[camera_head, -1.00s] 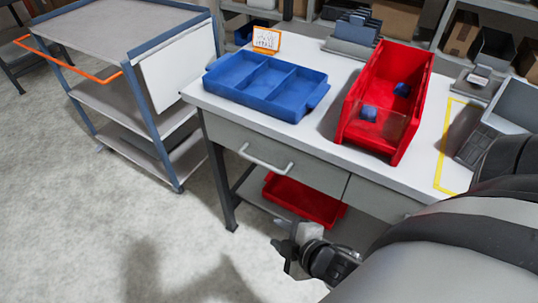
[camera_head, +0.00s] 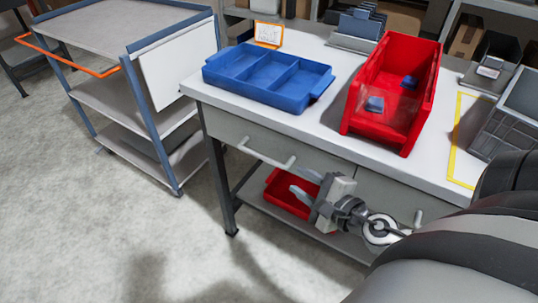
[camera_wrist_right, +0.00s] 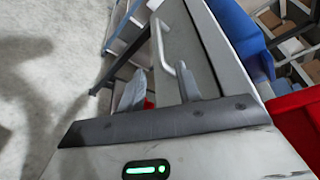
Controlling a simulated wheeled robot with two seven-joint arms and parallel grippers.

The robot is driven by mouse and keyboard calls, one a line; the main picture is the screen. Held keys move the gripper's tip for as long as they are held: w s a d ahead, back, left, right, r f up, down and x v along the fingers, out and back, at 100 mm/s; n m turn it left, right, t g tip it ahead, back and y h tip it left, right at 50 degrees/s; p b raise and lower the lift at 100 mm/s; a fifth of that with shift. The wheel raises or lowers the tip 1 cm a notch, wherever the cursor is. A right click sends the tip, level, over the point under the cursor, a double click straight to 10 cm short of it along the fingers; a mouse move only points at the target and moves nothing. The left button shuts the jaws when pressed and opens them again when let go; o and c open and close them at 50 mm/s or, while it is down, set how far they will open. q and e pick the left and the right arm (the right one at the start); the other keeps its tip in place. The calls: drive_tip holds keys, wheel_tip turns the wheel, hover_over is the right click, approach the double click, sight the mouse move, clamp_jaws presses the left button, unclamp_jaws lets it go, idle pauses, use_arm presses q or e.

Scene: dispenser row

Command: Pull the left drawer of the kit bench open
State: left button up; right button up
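The kit bench has a white top (camera_head: 318,118) and two grey drawer fronts. The left drawer (camera_head: 230,127) looks shut, with a pale bar handle (camera_head: 265,154) across its front. The handle also shows in the right wrist view (camera_wrist_right: 163,48), ahead of the fingers. My right gripper (camera_head: 304,183) is just in front of the drawer, below and beside the handle's right end. In the wrist view its two fingers (camera_wrist_right: 158,90) are apart with nothing seen between them, and the handle appears beyond their tips. My left gripper is not in view.
On the bench stand a blue divided tray (camera_head: 246,94), a red bin (camera_head: 428,108) with blue pieces, and a dark grey device (camera_head: 500,135). The right drawer (camera_head: 375,190) is partly behind my arm. A red tray (camera_head: 272,192) lies on the lower shelf. A cart (camera_head: 150,142) stands left.

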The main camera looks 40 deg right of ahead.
sight(274, 164)
drive_tip(key=p+x, duration=0.2)
drive_tip(key=x, duration=1)
drive_tip(key=shift+w+a+f, duration=0.1)
drive_tip(key=shift+w, duration=0.05)
clamp_jaws()
